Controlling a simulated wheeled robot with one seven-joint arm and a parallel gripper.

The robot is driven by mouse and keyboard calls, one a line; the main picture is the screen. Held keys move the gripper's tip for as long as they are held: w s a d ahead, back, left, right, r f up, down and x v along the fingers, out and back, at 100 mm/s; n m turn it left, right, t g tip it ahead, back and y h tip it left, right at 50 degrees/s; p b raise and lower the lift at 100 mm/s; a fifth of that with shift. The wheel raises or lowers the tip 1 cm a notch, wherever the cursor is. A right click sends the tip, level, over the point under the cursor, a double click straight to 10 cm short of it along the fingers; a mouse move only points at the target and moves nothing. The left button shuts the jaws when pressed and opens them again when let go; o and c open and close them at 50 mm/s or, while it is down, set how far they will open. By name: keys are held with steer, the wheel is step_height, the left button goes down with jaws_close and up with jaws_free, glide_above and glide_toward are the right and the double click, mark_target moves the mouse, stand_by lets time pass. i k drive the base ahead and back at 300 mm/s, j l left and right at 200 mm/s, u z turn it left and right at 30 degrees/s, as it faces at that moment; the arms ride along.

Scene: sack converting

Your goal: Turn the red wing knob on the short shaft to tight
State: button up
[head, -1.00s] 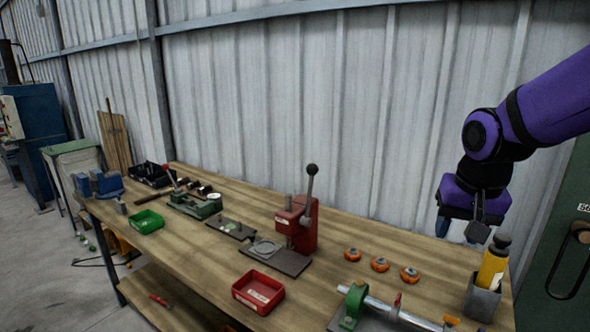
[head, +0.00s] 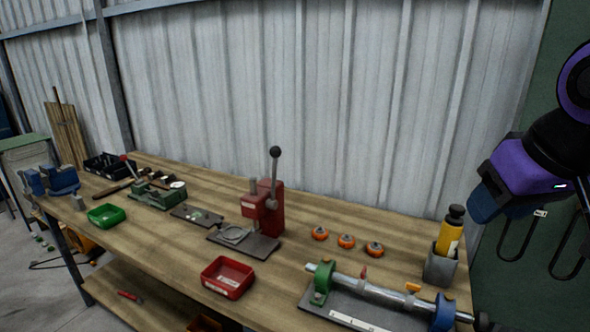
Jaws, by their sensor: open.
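A bare metal shaft (head: 385,292) lies across a grey base plate (head: 345,314) at the front right of the bench. A green holder (head: 322,284) carries its left end and a blue holder (head: 443,312) its right end. A small red wing knob (head: 364,272) stands up on the shaft between the holders. Its tightness cannot be told. An orange knob (head: 412,287) sits further right. My gripper (head: 487,203) is at the right edge, above and behind the shaft, well apart from it. It is open and seems empty; its fingertips are hard to make out.
A yellow bottle in a grey holder (head: 440,264) stands below my gripper. Several orange round parts (head: 346,241) lie behind the shaft. A red lever press (head: 262,210) and red bin (head: 227,278) are to the left. A green cabinet (head: 535,285) stands at the right.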

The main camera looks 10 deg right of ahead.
mark_target(363, 274)
steer(key=k+l, duration=0.5)
steer(key=k+l+z, duration=0.15)
steer(key=k+l, duration=0.3)
steer(key=l, duration=0.15)
